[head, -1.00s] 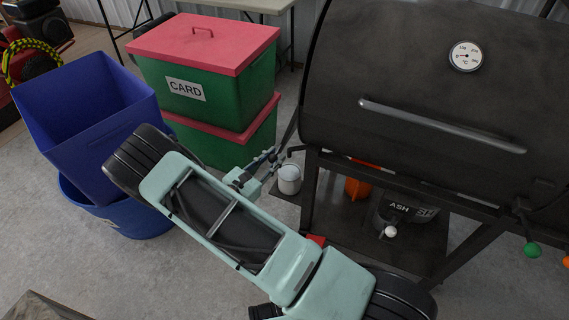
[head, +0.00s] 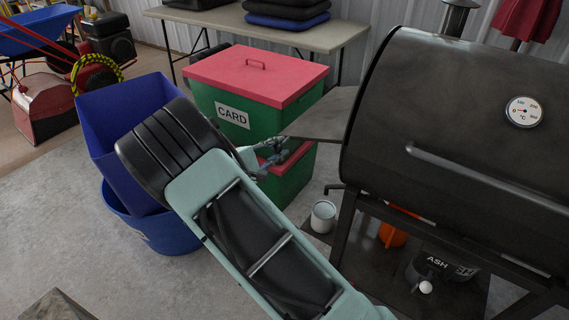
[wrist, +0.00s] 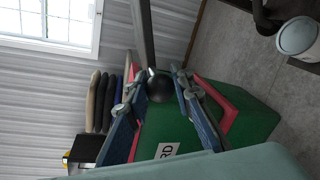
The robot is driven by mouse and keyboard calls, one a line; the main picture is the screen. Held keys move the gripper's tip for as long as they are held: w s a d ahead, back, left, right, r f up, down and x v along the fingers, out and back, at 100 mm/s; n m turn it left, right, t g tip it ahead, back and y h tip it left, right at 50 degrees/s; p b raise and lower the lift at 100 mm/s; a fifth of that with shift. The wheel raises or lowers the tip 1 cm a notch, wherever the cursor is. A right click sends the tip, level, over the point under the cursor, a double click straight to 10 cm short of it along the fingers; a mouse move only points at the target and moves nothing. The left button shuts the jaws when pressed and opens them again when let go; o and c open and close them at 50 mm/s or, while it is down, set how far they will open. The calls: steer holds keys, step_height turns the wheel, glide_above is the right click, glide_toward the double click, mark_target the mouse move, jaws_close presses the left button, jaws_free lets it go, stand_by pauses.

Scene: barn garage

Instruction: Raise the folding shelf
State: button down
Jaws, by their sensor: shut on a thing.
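The folding shelf (head: 325,114) is a grey metal plate on the left side of the black barrel grill (head: 455,140). In the head view it stands out from the grill, close to level. My gripper (head: 276,150) is at the shelf's outer left end. In the wrist view the shelf (wrist: 143,35) shows edge-on as a thin grey strip, with a dark round part (wrist: 158,86) at its near end. My gripper (wrist: 158,82) has its blue fingers on either side of that end and is shut on it. The exact contact is partly hidden.
Green bins with red lids (head: 257,72), one marked CARD, are stacked behind my gripper. Blue bins (head: 122,120) stand to the left. A table (head: 260,30) stands behind.

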steer(key=r, duration=0.1)
steer(key=r+m+b, duration=0.1)
steer(key=r, duration=0.1)
steer(key=a+r+m+y, duration=0.1)
steer(key=r, duration=0.1)
steer(key=shift+w+t, duration=0.3)
steer(key=shift+w, duration=0.1)
steer(key=shift+r+m+b, duration=0.4)
steer(key=shift+r+m, duration=0.2)
steer(key=shift+r, duration=0.35)
steer(key=c, duration=1.8)
jaws_free()
steer(key=shift+o, duration=0.7)
steer(key=shift+s+d+f, duration=0.1)
steer(key=shift+f, duration=0.05)
steer(key=shift+s, duration=0.2)
steer(key=v, duration=1.1)
steer(key=shift+s+a, duration=0.2)
steer(key=shift+a, duration=0.1)
